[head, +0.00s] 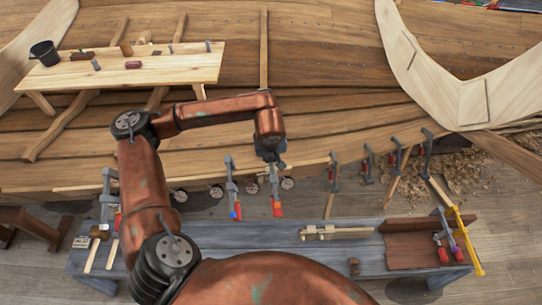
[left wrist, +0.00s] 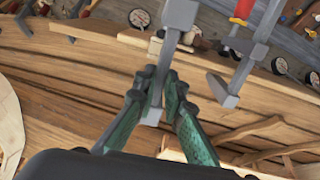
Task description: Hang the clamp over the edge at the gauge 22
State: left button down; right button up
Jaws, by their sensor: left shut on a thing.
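My left gripper (head: 270,157) is shut on a grey clamp (head: 276,188) with a red handle. The clamp hangs down from the fingers near the hull plank's edge (head: 310,157). In the left wrist view my green fingers (left wrist: 160,105) close around the upper end of the clamp's grey bar (left wrist: 174,45). I cannot tell whether the clamp touches the plank. Several round dial gauges line the edge, one (head: 288,183) just right of the held clamp and one (head: 252,187) to its left. Their numbers are too small to read. My right gripper is not in view.
Another clamp (head: 231,188) hangs close to the left of the held one. More clamps hang on the edge to the right, such as one (head: 334,172). A grey-blue bench (head: 255,235) stands below, with wooden pieces and clamps on its right end.

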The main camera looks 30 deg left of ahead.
pick_arm(q)
jog(key=shift+b+x, duration=0.45)
jog(key=shift+x, duration=0.75)
jog(key=shift+b+x, duration=0.65)
jog(key=shift+x, duration=0.75)
jog(key=b+x, duration=0.3)
jog(key=shift+w+f, duration=0.1)
jog(key=shift+w+a+f+b, duration=0.15)
jog(key=shift+f+b, duration=0.15)
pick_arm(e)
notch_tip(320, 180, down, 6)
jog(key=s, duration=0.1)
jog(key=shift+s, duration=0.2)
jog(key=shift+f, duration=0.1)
pick_arm(q)
jog(key=shift+f, duration=0.1)
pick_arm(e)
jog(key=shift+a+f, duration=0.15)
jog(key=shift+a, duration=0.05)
pick_arm(q)
jog(key=shift+w+f+b, duration=0.1)
jog(key=shift+f+b, duration=0.05)
jog(key=shift+b, duration=0.2)
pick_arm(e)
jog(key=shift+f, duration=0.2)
